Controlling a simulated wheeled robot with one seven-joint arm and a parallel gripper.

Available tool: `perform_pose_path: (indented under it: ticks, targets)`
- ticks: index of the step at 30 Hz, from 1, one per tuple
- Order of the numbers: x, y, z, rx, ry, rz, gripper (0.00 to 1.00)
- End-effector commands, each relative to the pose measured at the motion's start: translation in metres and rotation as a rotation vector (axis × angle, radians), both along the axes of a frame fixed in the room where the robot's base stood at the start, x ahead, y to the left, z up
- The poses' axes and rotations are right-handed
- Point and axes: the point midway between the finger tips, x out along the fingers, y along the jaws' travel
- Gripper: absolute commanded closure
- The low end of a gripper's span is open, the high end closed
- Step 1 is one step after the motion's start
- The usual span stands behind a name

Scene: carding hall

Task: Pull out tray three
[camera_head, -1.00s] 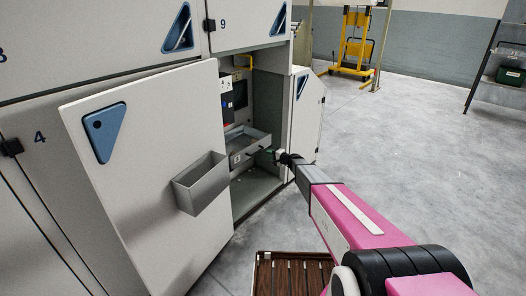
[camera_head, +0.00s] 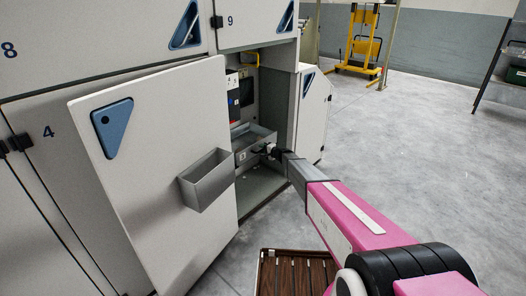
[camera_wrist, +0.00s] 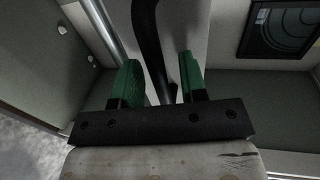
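The grey metal tray (camera_head: 262,134) sits low inside the open cabinet, with a small numbered label (camera_head: 242,156) on its front; the digit is too small to read surely. My gripper (camera_head: 266,149) is at the tray's front and hides part of it. In the wrist view, my gripper's two green fingers (camera_wrist: 160,82) stand apart, one on each side of a black bar-like handle (camera_wrist: 146,32). Gaps show between the bar and both fingers, so the gripper is open around the handle and not gripping it.
A slatted wooden platform (camera_head: 295,275) lies on the floor below my arm. A yellow lift truck (camera_head: 358,45) stands far back.

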Motion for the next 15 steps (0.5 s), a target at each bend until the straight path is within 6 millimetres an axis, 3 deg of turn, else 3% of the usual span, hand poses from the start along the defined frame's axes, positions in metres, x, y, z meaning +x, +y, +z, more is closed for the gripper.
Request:
perform_pose_path:
  ticks: [3, 6, 7, 15]
  targets:
    - [-0.0003, -0.0002, 0.0002, 0.000, 0.000, 0.000, 0.64]
    - [-0.0004, -0.0003, 0.0002, 0.000, 0.000, 0.000, 0.97]
    - [-0.0004, -0.0003, 0.0002, 0.000, 0.000, 0.000, 1.00]
    - [-0.0037, -0.0043, 0.0003, 0.000, 0.000, 0.000, 1.00]
